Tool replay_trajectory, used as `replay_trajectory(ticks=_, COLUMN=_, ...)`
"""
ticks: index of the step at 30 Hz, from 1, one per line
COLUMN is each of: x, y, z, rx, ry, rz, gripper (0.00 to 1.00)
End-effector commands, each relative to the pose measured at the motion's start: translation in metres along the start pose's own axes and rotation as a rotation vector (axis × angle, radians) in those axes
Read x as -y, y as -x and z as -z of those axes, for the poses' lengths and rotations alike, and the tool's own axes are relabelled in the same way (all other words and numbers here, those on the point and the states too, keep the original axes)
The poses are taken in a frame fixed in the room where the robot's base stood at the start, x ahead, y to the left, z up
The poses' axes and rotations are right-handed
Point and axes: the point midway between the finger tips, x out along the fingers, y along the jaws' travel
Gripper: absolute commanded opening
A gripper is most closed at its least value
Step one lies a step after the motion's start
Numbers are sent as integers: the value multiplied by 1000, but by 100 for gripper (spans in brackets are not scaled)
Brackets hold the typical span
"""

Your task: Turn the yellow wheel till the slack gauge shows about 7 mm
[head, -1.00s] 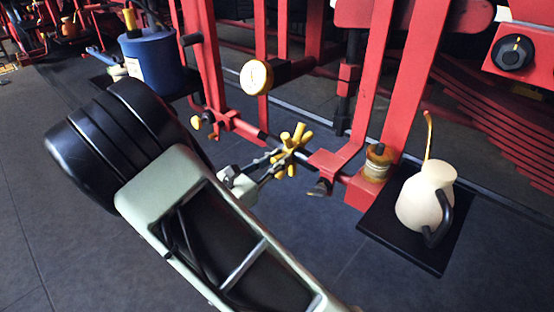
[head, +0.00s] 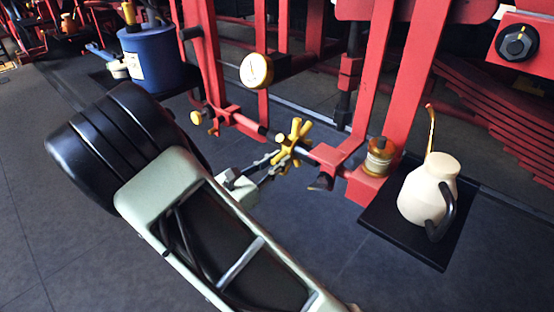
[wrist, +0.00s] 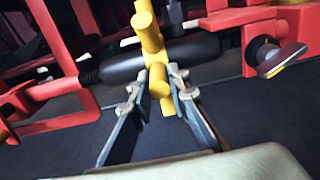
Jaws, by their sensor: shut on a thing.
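The yellow wheel (head: 294,144) has stubby spokes and sits on a dark horizontal rod in the red frame. It also shows in the wrist view (wrist: 151,38). My gripper (head: 278,158) reaches it from the lower left. In the wrist view my gripper (wrist: 162,84) has its two fingers closed on either side of one yellow spoke that points toward the camera. A round gauge with a pale face and yellow rim (head: 257,69) is above and left of the wheel. Its needle and marks are too small to read. I cannot tell whether it is the slack gauge.
A cream oil can (head: 426,192) stands on a black tray (head: 380,232) at the right. A blue bucket (head: 155,62) stands at the back left. A brass-and-amber cup (head: 379,157) and red uprights are close right of the wheel. A metal wing handle (wrist: 279,58) sticks out nearby.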

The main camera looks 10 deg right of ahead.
Motion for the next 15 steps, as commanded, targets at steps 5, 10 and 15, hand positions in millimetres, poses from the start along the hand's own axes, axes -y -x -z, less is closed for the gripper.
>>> replay_trajectory(ticks=5, x=1, y=0, z=4, rx=-9, ry=3, rz=1, gripper=0)
replay_trajectory(ticks=10, x=1, y=-1, z=11, rx=-9, ry=4, rz=1, gripper=0)
replay_trajectory(ticks=15, x=1, y=-5, z=23, rx=-9, ry=4, rz=2, gripper=0)
